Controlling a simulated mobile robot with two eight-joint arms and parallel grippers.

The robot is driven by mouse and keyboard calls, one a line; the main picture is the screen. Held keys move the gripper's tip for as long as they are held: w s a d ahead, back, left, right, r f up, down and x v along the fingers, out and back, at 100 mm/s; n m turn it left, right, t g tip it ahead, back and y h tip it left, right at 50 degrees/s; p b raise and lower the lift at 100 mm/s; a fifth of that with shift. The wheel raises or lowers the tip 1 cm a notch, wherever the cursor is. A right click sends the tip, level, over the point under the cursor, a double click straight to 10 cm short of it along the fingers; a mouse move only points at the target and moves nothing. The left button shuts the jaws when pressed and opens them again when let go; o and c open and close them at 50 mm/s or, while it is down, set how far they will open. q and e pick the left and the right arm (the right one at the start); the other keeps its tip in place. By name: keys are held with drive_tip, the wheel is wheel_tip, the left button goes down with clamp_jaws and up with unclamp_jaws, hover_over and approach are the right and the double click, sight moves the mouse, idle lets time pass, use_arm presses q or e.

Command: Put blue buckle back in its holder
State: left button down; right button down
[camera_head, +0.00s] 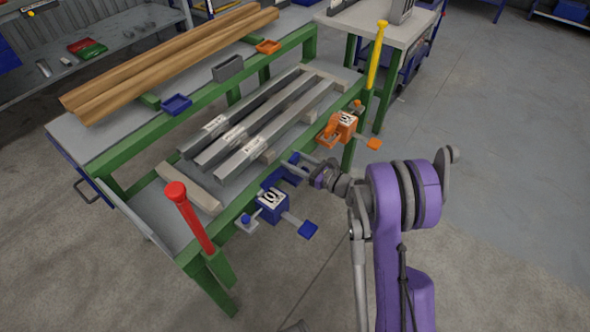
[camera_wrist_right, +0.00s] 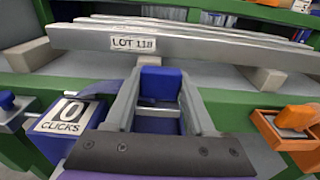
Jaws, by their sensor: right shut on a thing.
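The blue buckle (camera_wrist_right: 161,84) is between the two grey fingers of my right gripper (camera_wrist_right: 162,100) in the right wrist view. The gripper is shut on it. In the head view my right gripper (camera_head: 303,168) is at the table's near edge, with blue (camera_head: 290,174) showing at its fingers. A small blue open-topped piece (camera_head: 176,104), possibly the holder, sits on the far green rail. My left gripper is out of view.
Grey metal bars (camera_head: 262,130) lie across the table on wooden blocks. An orange ratchet unit (camera_head: 342,127) is right of my gripper. A red post (camera_head: 190,218) and a yellow post (camera_head: 377,55) stand at the near corners. An orange piece (camera_head: 268,46) sits on the far rail.

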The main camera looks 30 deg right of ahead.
drive_tip(key=shift+f+b, duration=0.4)
drive_tip(key=shift+f, duration=1.4)
drive_tip(key=shift+c, duration=1.2)
unclamp_jaws()
drive_tip(key=shift+f, duration=0.1)
